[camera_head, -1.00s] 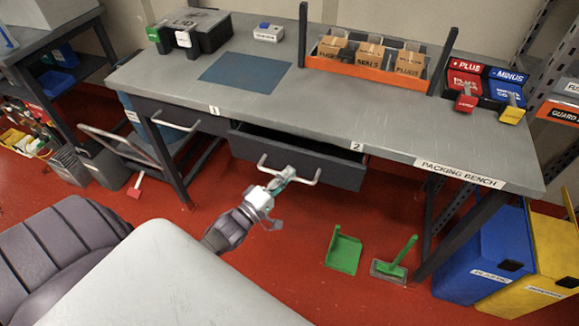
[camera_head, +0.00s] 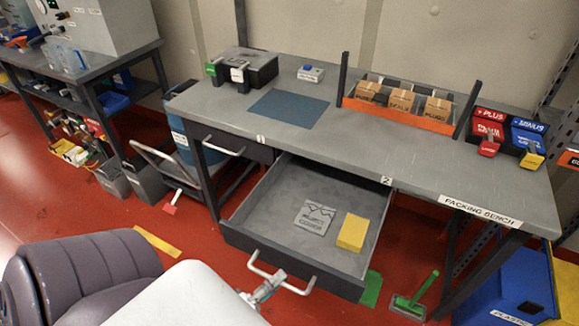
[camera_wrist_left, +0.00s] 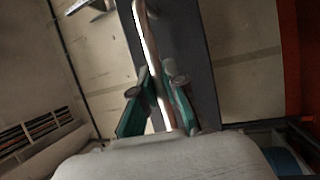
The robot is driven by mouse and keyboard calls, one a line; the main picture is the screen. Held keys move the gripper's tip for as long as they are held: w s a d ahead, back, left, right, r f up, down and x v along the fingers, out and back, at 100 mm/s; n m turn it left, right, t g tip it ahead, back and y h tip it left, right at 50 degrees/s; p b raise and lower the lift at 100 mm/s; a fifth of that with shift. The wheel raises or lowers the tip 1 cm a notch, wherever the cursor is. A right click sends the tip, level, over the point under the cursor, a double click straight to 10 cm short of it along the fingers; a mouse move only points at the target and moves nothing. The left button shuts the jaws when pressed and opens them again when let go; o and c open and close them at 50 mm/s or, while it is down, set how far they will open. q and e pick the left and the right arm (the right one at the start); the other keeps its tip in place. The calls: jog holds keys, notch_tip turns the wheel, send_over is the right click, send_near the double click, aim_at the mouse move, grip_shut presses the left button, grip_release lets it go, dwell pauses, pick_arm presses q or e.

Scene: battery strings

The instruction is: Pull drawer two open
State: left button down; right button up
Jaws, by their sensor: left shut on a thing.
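Drawer two (camera_head: 262,248), the grey drawer under the bench label 2 (camera_head: 386,180), stands far out from the bench. My left gripper (camera_head: 272,281) is shut on its pale bar handle (camera_head: 297,290), near the middle of the bar. In the left wrist view the handle (camera_wrist_left: 146,40) runs between the two green-padded fingers of my left gripper (camera_wrist_left: 158,88). Inside the drawer lie a grey printed plate (camera_head: 315,216) and a yellow block (camera_head: 352,232). My right gripper is not in view.
The closed drawer under label 1 (camera_head: 262,139) sits left of it. A green dustpan (camera_head: 371,289) and brush (camera_head: 409,305) lie on the red floor at right, close to the drawer front. A blue bin (camera_head: 500,290) stands further right.

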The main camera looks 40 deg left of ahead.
pick_arm(q)
jog(key=s+d, duration=0.1)
jog(key=s, duration=0.5)
jog(key=shift+d, duration=0.2)
jog(key=c, duration=1.2)
grip_release()
jog(key=v, duration=1.2)
